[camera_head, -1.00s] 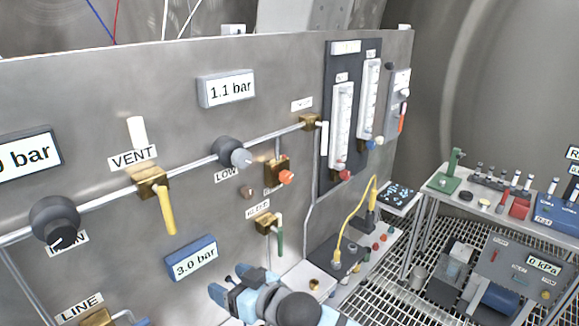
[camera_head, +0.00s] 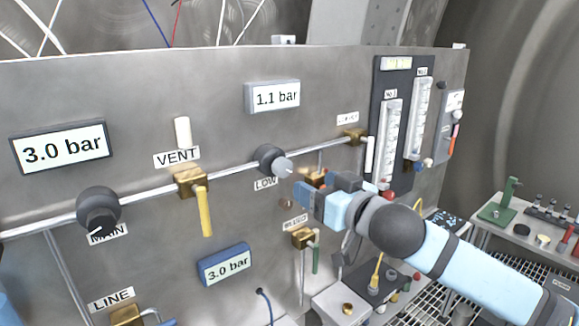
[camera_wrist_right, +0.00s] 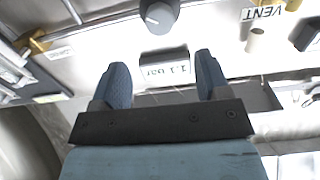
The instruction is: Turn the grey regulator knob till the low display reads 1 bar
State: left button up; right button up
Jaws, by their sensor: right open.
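My left gripper is not in view.
The MAIN knob (camera_head: 98,211), yellow VENT handle (camera_head: 204,211) and 3.0 bar displays (camera_head: 62,147) are on the panel to the left. A brass valve (camera_head: 303,238) is below my right gripper. Flowmeters (camera_head: 390,140) stand to the right, partly behind my right arm.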

aim_at(286, 169)
jog(key=p+x, duration=0.2)
jog(key=x, duration=0.8)
jog(key=shift+w+a, duration=0.25)
jog(key=shift+w, duration=0.05)
